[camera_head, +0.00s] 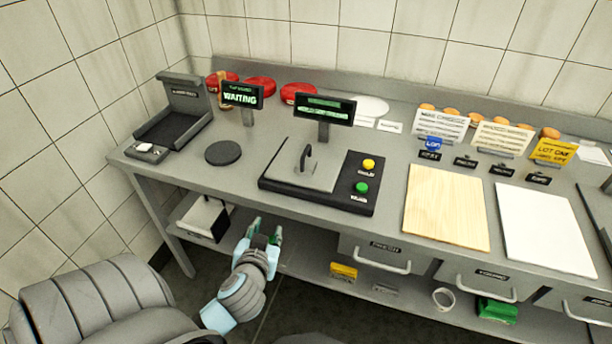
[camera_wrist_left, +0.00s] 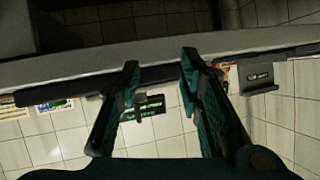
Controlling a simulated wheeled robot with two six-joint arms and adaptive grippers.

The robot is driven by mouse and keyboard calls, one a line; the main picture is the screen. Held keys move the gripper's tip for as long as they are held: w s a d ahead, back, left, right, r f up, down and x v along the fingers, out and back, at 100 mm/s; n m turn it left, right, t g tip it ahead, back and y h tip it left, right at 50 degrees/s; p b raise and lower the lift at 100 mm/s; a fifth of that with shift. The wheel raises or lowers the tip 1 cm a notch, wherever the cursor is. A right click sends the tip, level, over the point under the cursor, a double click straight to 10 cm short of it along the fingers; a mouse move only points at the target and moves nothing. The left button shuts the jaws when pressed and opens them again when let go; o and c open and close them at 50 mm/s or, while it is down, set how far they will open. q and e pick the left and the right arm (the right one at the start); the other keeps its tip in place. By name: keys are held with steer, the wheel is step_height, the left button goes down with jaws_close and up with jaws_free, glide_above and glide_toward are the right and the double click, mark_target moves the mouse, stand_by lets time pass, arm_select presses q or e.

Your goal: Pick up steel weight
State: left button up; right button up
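No object is clearly recognisable as the steel weight. A dark round disc (camera_head: 223,153) lies flat on the steel table (camera_head: 240,185). A small dark hooked piece (camera_head: 308,158) stands on the grey plate of the scale (camera_head: 335,192); I cannot tell whether it is the weight. My left gripper (camera_head: 265,231) is open and empty, in front of the table's front edge and below the top. The left wrist view shows its two fingers apart (camera_wrist_left: 158,68), with the table edge behind them. My right gripper is not in view.
A display reading WAITING (camera_head: 242,95) and a dark tray device (camera_head: 175,122) stand at the left. Red cheese wheels (camera_head: 260,86) line the back. A wooden board (camera_head: 446,208) and a white board (camera_head: 545,228) lie at the right. A light-topped box (camera_head: 203,216) sits on the lower shelf.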

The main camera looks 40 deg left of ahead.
arm_select(q)
steer(key=w+a+r+t, duration=0.1)
steer(key=w+r+t, duration=0.2)
steer(key=w+r, duration=0.1)
steer(key=t+h, duration=0.1)
steer(key=t, duration=0.2)
glide_toward(303, 157)
steer(key=shift+m, duration=0.4)
steer(key=p+x, duration=0.1)
steer(key=x, duration=0.5)
steer(key=p+x, duration=0.2)
steer(key=x, duration=0.4)
steer(key=shift+w+a+f, duration=0.1)
steer(key=shift+f, duration=0.1)
steer(key=shift+w+a+f, duration=0.1)
steer(key=shift+w+f, duration=0.05)
steer(key=shift+w, duration=0.15)
steer(key=shift+s, duration=0.1)
jaws_close()
